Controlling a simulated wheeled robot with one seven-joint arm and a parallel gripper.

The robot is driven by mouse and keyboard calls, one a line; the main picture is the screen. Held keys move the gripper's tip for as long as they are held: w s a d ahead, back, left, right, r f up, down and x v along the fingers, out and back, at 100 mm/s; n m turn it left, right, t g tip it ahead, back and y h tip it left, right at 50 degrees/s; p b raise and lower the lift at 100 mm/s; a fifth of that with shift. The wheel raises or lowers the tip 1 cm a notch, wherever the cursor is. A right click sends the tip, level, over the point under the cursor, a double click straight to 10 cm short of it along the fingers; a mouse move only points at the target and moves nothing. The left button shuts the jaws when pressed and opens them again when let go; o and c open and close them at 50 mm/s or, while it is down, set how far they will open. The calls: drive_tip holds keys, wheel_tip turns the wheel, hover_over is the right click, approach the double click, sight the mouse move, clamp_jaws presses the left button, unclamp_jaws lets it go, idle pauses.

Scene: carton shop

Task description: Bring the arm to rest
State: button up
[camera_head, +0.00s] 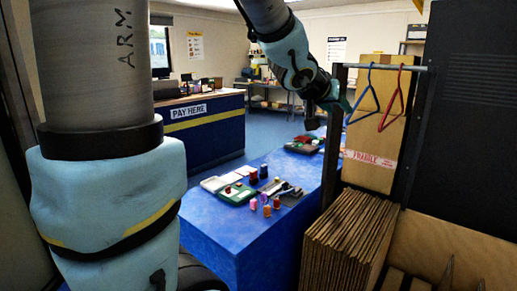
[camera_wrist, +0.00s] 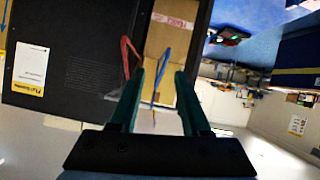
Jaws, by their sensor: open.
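My arm reaches across the top of the head view, and my gripper (camera_head: 343,101) hangs beside the rail, just left of the blue hanger (camera_head: 364,97). In the wrist view, which is upside down, my gripper (camera_wrist: 160,76) has its two green fingers apart. No object is clasped between them. The blue hanger (camera_wrist: 161,75) shows in the gap beyond the fingers, and the red hanger (camera_wrist: 127,60) shows left of them. How far the fingers are from the hangers I cannot tell.
A metal rail (camera_head: 385,67) carries the hangers. Behind it stands a tall carton (camera_head: 369,152) marked FRAGILE; flat cardboard (camera_head: 345,235) is stacked below. A blue table (camera_head: 225,225) holds small coloured items. A PAY HERE counter (camera_head: 205,130) stands behind. A black panel (camera_head: 470,90) closes the right side.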

drive_tip(key=a+f+n+g+y, duration=0.25)
drive_tip(key=a+f+y, duration=0.35)
drive_tip(key=a+f, duration=0.8)
drive_tip(key=s+a+f+n+g+y, duration=0.1)
drive_tip(key=s+a+f+g, duration=0.1)
drive_tip(key=s+a, duration=0.4)
drive_tip(key=s+a+f+n+g+y, duration=0.1)
drive_tip(key=s+a+f+n+g, duration=0.1)
drive_tip(key=s+a+f, duration=0.3)
drive_tip(key=shift+s+a+f+g, duration=0.25)
drive_tip(key=shift+s+a+g, duration=0.3)
drive_tip(key=shift+s, duration=0.45)
drive_tip(key=shift+d, duration=0.1)
